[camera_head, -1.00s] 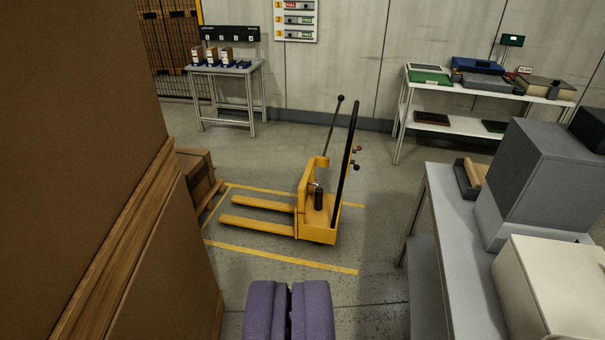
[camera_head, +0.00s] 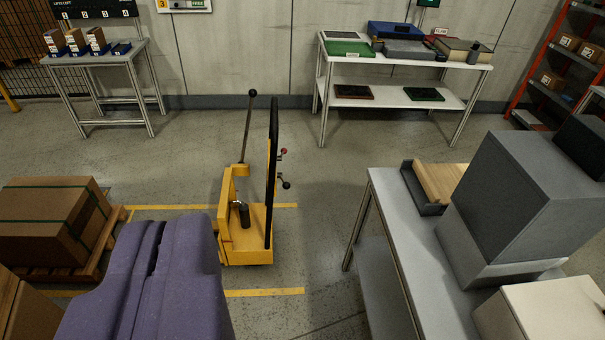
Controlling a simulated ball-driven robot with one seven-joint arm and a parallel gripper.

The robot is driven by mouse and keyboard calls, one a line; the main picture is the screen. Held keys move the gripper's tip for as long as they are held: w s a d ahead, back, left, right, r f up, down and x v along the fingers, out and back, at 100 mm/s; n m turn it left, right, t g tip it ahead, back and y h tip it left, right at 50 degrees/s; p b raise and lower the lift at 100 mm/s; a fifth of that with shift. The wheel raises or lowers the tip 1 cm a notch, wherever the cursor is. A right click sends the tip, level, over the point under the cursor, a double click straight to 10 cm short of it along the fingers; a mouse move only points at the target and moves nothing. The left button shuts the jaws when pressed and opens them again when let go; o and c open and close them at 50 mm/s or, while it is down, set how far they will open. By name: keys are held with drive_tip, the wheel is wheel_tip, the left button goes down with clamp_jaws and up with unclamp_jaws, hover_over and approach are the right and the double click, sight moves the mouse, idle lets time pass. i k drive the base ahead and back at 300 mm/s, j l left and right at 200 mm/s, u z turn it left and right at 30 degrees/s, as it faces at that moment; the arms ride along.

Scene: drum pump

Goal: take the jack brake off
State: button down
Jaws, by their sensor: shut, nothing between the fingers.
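A yellow pallet jack (camera_head: 246,243) stands on the floor in the middle of the view, inside yellow floor lines. It has a long black pump lever with a round knob (camera_head: 252,94) and a black upright handle (camera_head: 272,165). Two small knobs stick out on its right side, a red one (camera_head: 283,151) and a black one (camera_head: 286,185). I cannot tell which part is the brake. My gripper (camera_head: 155,245), with purple fingers, is shut and empty at the lower left. It is nearer to me than the jack, apart from it, and hides its forks.
A strapped carton (camera_head: 50,222) on a pallet stands at left. A grey bench (camera_head: 385,215) with large boxes blocks the right. A small table (camera_head: 95,58) and white shelf table (camera_head: 400,100) stand along the wall. Floor between jack and wall is clear.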

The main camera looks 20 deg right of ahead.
sight(286, 185)
drive_tip(key=i+j+z, duration=0.3)
drive_tip(key=i+z, duration=0.2)
drive_tip(key=i, duration=0.2)
drive_tip(key=i+j+z, duration=0.45)
drive_tip(key=i+j, duration=0.15)
drive_tip(key=i+j+z, duration=0.5)
drive_tip(key=j, duration=0.3)
drive_tip(key=i, duration=0.1)
